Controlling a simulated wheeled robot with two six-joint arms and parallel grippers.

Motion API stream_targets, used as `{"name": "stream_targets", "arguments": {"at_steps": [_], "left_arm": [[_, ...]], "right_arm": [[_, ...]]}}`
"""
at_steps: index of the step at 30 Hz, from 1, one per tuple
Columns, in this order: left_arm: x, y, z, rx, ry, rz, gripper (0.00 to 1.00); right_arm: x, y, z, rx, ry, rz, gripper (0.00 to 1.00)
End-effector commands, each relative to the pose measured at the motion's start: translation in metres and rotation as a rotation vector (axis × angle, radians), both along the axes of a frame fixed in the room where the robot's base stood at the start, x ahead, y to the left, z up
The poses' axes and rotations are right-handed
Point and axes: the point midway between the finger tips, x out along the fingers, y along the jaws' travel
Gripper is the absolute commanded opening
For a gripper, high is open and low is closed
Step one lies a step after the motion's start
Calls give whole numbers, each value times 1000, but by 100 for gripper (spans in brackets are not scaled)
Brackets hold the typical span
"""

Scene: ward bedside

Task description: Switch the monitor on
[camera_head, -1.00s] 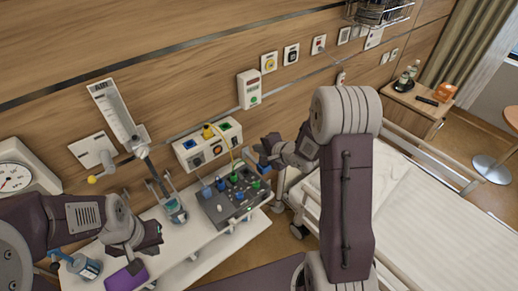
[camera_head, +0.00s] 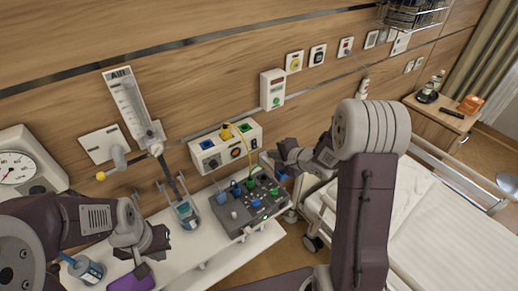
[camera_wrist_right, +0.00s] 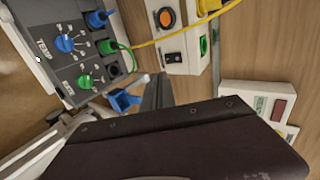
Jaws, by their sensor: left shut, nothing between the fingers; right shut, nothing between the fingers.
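No screen that is plainly a monitor shows. A white wall box (camera_head: 272,89) has a small dark display and a green button; it also shows in the right wrist view (camera_wrist_right: 254,102). Below it, a white unit (camera_head: 226,146) carries an orange round button (camera_wrist_right: 166,18) and a black rocker switch (camera_wrist_right: 174,58). A grey console (camera_head: 245,208) with blue and green knobs sits on the shelf. My right gripper (camera_head: 283,152) is shut and empty, beside the white unit's right end, above the console's back right. My left gripper (camera_head: 160,240) is shut and empty over the shelf's left part.
A yellow cable (camera_head: 244,140) hangs from the white unit. A clear cup (camera_head: 186,213) stands left of the console, below a flowmeter (camera_head: 132,105). A purple item (camera_head: 133,281) and a bottle (camera_head: 86,269) are at the shelf's front left. The bed (camera_head: 440,230) is at right.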

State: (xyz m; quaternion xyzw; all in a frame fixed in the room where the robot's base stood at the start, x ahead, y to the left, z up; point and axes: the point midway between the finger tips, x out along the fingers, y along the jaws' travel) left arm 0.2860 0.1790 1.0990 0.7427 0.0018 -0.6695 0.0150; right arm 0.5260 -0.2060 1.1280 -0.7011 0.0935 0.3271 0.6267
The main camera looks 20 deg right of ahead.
Motion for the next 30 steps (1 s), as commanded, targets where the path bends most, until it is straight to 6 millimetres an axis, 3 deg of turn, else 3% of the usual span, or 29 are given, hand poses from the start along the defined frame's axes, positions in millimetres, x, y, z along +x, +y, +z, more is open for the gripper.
{"name": "stream_targets", "arguments": {"at_steps": [8,15,27,30], "left_arm": [[0,0,-2,0,0,0,0],[0,0,8,0,0,0,0],[0,0,8,0,0,0,0],[0,0,21,0,0,0,0]], "right_arm": [[46,18,-36,0,2,3,0],[77,28,-37,0,0,1,0],[83,30,-39,0,0,0,0],[85,31,-35,0,2,1,0]]}}
